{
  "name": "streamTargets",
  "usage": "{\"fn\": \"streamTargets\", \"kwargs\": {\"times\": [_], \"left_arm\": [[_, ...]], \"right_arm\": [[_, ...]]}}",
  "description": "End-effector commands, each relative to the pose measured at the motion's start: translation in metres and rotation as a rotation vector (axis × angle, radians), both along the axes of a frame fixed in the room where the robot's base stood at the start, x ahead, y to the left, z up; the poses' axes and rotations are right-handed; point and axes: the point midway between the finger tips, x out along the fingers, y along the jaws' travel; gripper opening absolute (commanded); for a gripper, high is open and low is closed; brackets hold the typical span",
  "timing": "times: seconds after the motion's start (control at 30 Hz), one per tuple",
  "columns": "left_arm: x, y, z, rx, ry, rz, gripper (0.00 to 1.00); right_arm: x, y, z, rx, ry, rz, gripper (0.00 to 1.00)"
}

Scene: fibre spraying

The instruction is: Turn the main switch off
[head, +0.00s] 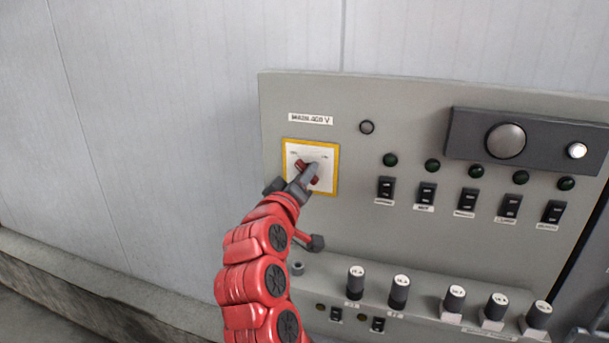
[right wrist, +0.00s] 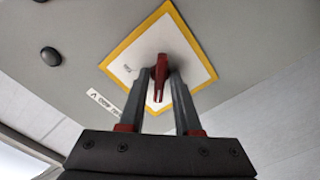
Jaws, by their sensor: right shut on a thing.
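The main switch is a red rotary handle (head: 314,168) on a white plate with a yellow border (head: 336,180), at the left of the grey control panel. The handle also shows in the right wrist view (right wrist: 159,78). My right gripper (head: 308,176) reaches it from below in the head view and partly hides it. In the right wrist view its two grey fingers (right wrist: 157,90) stand on either side of the red handle, shut on it. The marks on the plate are too small to read. My left gripper is out of view.
The grey panel (head: 300,220) carries a row of black rocker switches (head: 427,194), green lamps (head: 432,165) and a dark strip with a large round knob (head: 506,141). Several black knobs (head: 399,291) stand on the lower ledge. The wall left of the panel is bare.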

Motion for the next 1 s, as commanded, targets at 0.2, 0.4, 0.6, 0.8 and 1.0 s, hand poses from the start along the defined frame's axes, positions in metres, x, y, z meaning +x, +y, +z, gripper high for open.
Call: {"fn": "streamTargets", "kwargs": {"times": [0.2,0.4,0.6,0.8,1.0], "left_arm": [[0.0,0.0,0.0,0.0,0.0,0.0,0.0],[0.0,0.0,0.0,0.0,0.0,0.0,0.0],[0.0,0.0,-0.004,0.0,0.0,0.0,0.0],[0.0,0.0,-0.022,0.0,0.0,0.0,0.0],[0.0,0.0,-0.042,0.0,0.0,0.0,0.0]], "right_arm": [[0.0,0.0,-0.001,0.001,0.002,0.001,0.43],[0.0,0.0,0.0,0.0,0.001,0.001,0.45],[-0.006,0.002,-0.001,0.002,-0.001,0.001,0.45],[-0.04,0.015,-0.005,0.001,-0.002,0.004,0.45],[-0.093,0.032,-0.005,0.001,-0.003,0.005,0.45]]}}
